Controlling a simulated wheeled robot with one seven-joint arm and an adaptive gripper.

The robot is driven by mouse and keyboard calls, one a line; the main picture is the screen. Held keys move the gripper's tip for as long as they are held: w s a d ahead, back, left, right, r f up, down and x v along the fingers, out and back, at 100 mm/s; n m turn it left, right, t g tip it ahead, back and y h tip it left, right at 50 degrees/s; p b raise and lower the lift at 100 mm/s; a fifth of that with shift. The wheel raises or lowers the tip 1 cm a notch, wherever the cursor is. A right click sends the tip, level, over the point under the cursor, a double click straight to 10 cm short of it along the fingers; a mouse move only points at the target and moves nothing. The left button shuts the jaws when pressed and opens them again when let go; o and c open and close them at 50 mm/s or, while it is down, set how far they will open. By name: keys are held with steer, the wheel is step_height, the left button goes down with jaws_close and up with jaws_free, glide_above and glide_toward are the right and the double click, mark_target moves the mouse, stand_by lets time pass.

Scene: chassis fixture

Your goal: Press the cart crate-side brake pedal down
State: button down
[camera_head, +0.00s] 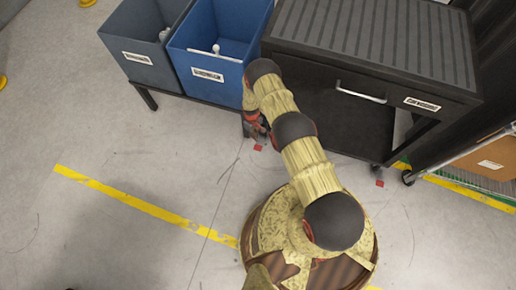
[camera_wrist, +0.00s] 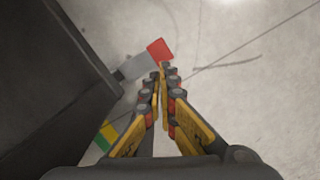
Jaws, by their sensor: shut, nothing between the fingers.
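The black cart (camera_head: 370,55) with a grooved top stands at the upper right in the head view. Its crate-side brake pedal (camera_head: 258,147) shows as a small red tip low at the cart's left corner, near the crates. In the wrist view the red pedal (camera_wrist: 159,49) sits on a grey lever (camera_wrist: 134,68) beside the dark cart side (camera_wrist: 50,80). My gripper (camera_wrist: 161,70) is shut and empty, its fingertips just below the red tip in the picture. I cannot tell whether they touch. In the head view my arm hides most of the gripper.
A second red pedal (camera_head: 380,183) is at the cart's right corner. A grey crate (camera_head: 140,60) and a blue crate (camera_head: 208,72) stand on a low rack left of the cart. A shelf with a cardboard box (camera_head: 485,158) is at right. Floor at left is clear.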

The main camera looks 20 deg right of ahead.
mark_target(256, 146)
steer(key=shift+s+f, duration=0.1)
steer(key=shift+f, duration=0.75)
steer(key=shift+s+d+f+b, duration=0.15)
steer(key=shift+f+b, duration=0.7)
steer(key=shift+f, duration=0.85)
steer(key=shift+s+f+b, duration=0.2)
steer(key=shift+f+b, duration=0.6)
steer(key=shift+f, duration=1)
steer(key=shift+f, duration=1.9)
steer(key=shift+w+a+r, duration=0.3)
steer(key=shift+w, duration=0.4)
steer(key=shift+w+a+r, duration=0.25)
steer(key=shift+w+a, duration=0.05)
steer(key=shift+w, duration=0.35)
